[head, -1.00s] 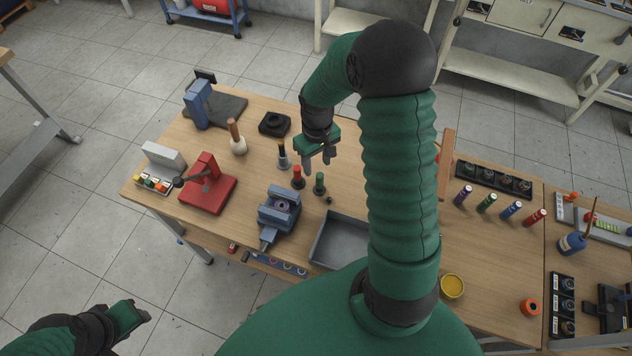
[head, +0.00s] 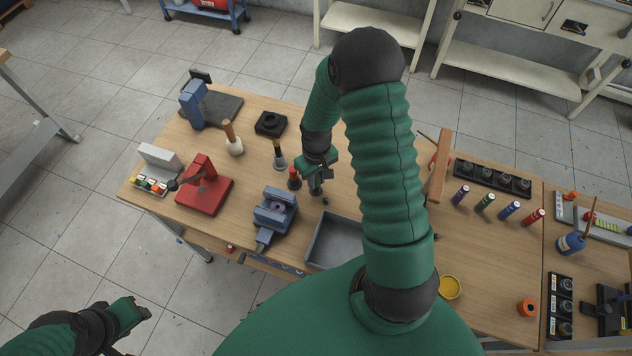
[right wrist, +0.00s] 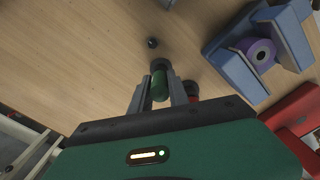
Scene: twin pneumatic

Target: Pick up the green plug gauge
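The green plug gauge (right wrist: 160,84) stands between the two fingers of my right gripper (right wrist: 160,92) in the right wrist view. Its dark end shows just past the fingertips. The fingers lie on either side of the green body, very close to it; I see no clear grip. In the head view my right gripper (head: 316,184) is low over the table and hides most of the gauge. My left gripper (head: 138,312) is at the lower left, away from the table; its fingers are not clear.
A red plug gauge (head: 294,180) stands close to the left of my right gripper. A blue vise (head: 275,212) and a grey tray (head: 338,240) are nearer. A small dark piece (right wrist: 152,43) lies near the green gauge.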

